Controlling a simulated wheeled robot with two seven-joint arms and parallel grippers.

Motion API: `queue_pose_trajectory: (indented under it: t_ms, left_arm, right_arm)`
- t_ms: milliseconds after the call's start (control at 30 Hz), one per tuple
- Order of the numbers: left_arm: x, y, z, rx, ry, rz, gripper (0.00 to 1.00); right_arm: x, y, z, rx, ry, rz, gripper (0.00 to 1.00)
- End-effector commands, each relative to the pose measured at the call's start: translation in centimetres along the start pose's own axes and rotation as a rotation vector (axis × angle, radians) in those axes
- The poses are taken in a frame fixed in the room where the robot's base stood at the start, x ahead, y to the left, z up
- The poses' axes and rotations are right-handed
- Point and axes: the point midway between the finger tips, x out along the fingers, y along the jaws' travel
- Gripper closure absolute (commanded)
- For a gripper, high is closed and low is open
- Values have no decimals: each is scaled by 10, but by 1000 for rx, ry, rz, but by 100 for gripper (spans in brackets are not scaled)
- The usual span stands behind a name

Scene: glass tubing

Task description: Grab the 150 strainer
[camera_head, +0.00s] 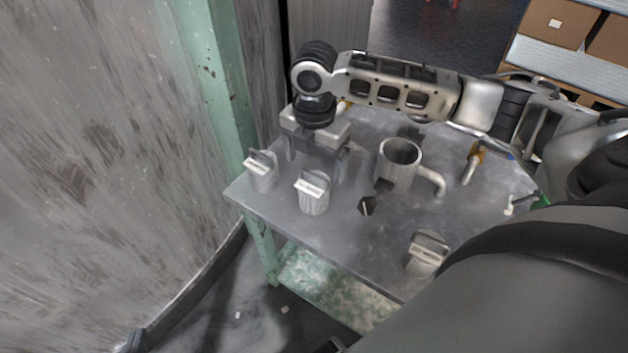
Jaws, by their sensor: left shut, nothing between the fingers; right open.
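Several small grey cylindrical pieces with pale label tags and handles on top stand on the metal table: one at the left corner (263,178), one just right of it (314,198), and one near the front edge (426,258). Their labels are too small to read, so I cannot tell which is the 150 strainer. My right gripper (314,160) comes in from the right, pointing down with its fingers apart. It is just behind the two left pieces and holds nothing visible. My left gripper is not in view.
A grey mug-like vessel with a bent spout (398,165) stands mid-table. A small black piece (367,205) lies before it, and an orange-ended tube (471,166) lies to its right. A green post (215,70) and wall stand left. My own body hides the table's lower right.

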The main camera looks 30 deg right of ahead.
Motion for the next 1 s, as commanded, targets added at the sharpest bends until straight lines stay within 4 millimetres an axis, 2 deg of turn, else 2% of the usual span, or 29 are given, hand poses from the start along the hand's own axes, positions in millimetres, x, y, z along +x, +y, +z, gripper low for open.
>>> queue_pose_trajectory:
  t_ms: [267,533,800,900,1000]
  left_arm:
    - [0,1,2,1,2,2,100]
    - [2,0,4,7,12,4,100]
    - [1,1,5,9,10,6,100]
    - [1,1,5,9,10,6,100]
    - [1,1,5,9,10,6,100]
  right_arm:
    - [18,0,0,1,0,-2,13]
    - [58,0,-1,1,0,-2,13]
    - [62,1,-1,0,-1,2,13]
    - [61,0,-1,0,-1,1,41]
    - [61,0,-1,0,-1,1,64]
